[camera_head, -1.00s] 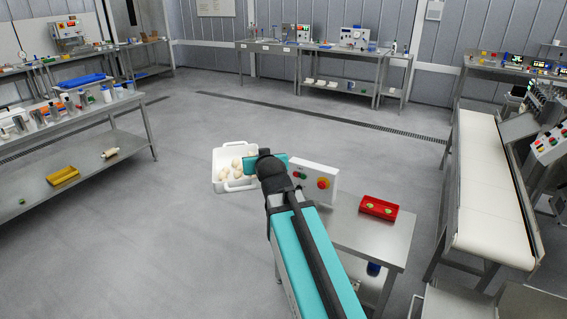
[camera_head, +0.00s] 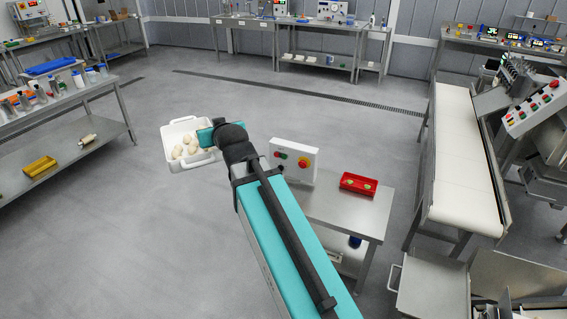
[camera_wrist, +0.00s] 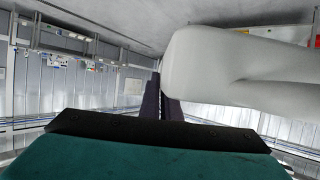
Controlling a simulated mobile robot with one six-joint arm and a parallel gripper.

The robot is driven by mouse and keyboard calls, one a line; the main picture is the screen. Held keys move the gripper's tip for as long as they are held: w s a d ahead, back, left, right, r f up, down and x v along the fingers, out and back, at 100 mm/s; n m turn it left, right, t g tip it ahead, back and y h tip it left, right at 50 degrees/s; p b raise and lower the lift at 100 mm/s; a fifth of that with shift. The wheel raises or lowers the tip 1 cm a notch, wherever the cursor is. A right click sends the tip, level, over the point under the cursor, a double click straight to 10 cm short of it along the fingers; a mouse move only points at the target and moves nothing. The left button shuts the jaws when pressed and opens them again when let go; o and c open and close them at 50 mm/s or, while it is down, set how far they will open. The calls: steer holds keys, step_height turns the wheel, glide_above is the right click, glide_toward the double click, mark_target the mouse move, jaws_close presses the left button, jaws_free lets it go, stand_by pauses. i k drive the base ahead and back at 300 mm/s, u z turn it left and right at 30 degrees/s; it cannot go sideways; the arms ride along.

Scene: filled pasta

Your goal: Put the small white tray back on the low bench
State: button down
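The small white tray (camera_head: 173,130) holds several pale rounded pieces and hangs above the floor at the far end of my arm, left of centre in the head view. My gripper (camera_wrist: 160,103) has its dark fingers close together at the tray's edge, and the tray's white wall (camera_wrist: 235,65) fills the right of the wrist view. My wrist partly hides the grip in the head view.
A white conveyor (camera_head: 462,160) stands to the right, with a steel machine beyond it. A steel table with a lower shelf (camera_head: 75,160) is on the left. Open grey floor (camera_head: 90,245) lies between the left table and my arm.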

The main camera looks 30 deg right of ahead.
mark_target(350, 210)
steer(key=u, duration=0.15)
steer(key=i, duration=0.75)
steer(key=u, duration=0.9)
